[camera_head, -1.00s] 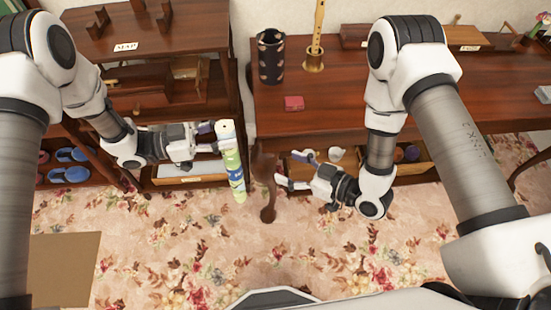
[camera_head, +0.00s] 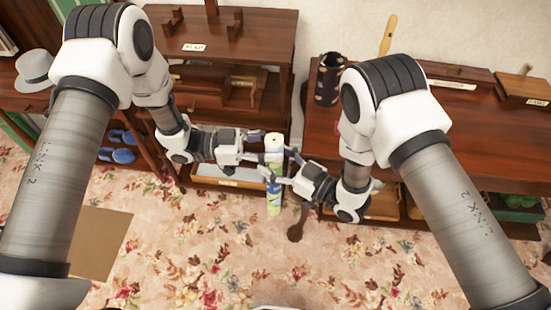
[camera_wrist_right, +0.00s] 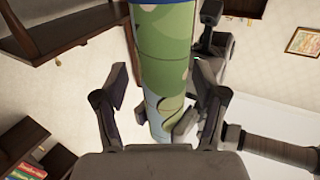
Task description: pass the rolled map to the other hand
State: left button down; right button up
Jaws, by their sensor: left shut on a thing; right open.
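The rolled map (camera_head: 273,185) is a green, blue and white tube held upright between my two arms in the head view. My left gripper (camera_head: 262,147) is shut on its upper part, coming from the left. My right gripper (camera_head: 283,172) is at the map from the right, a little lower, with its fingers open. In the right wrist view, the map (camera_wrist_right: 163,70) runs between the open fingers of my right gripper (camera_wrist_right: 160,105), with a gap to the left finger. Part of the map is hidden behind the fingers in the head view.
A dark wooden shelf unit (camera_head: 228,35) stands behind my left arm, and a wooden desk (camera_head: 490,130) is behind my right arm. A dark spotted cup (camera_head: 328,80) stands on the desk.

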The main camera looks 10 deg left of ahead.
grip_shut()
pick_arm(q)
jog(key=c, duration=0.6)
grip_release()
